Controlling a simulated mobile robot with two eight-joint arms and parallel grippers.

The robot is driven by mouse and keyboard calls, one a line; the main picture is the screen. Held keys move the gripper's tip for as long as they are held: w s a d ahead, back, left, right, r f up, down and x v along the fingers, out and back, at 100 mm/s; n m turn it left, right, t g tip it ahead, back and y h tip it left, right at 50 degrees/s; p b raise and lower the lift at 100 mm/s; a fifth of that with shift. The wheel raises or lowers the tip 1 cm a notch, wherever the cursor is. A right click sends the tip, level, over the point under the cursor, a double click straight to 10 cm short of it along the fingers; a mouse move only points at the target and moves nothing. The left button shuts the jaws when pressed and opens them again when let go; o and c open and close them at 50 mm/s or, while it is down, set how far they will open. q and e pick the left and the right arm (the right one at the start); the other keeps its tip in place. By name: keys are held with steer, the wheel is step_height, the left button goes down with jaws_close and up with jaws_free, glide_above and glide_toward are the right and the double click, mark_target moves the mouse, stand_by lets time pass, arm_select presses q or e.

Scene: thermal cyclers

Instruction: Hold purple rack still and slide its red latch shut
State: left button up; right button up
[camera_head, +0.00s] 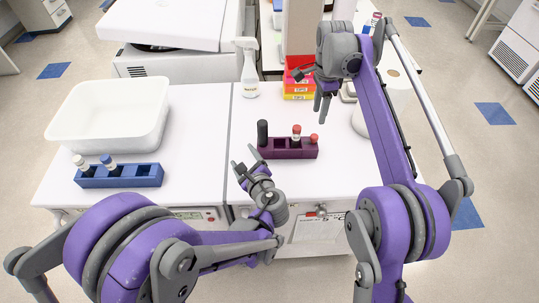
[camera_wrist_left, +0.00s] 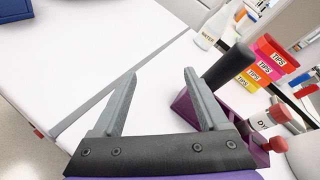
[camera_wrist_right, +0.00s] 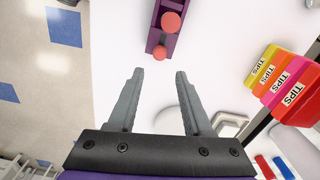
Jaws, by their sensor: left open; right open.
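The purple rack (camera_head: 270,153) lies on the white bench in the head view. A black cylinder (camera_head: 262,133) stands at its left end, and a red-capped vial (camera_head: 296,131) stands further right. A small red knob (camera_head: 314,138) at the right end may be the latch; I cannot tell its position. My left gripper (camera_head: 243,160) is open and empty, just left of the rack and apart from it. In the left wrist view the rack (camera_wrist_left: 186,108) is partly behind my right-hand finger. My right gripper (camera_head: 322,104) is open, above and beyond the rack's right end. The rack also shows in the right wrist view (camera_wrist_right: 154,36).
A blue rack (camera_head: 120,180) with two vials and a white tub (camera_head: 108,115) stand at the left. A spray bottle (camera_head: 249,70) and stacked tip boxes (camera_head: 298,78) stand behind the purple rack. A paper roll (camera_head: 396,92) is at the right. The bench between the racks is clear.

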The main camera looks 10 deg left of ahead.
mark_target(260, 130)
arm_select(q)
steer(key=w+d+m+t, duration=0.1)
steer(key=d+m, duration=0.1)
steer(key=d+m+t, duration=0.2)
steer(key=m, duration=0.1)
steer(key=w+d+m+t, duration=0.1)
steer(key=d+m, duration=0.2)
steer(key=shift+w+d+f, duration=0.1)
steer(key=shift+w+f, duration=0.1)
steer(key=shift+w, duration=0.1)
steer(key=x, duration=1)
steer(key=shift+w+r, duration=0.15)
steer(key=shift+w, duration=0.15)
jaws_close()
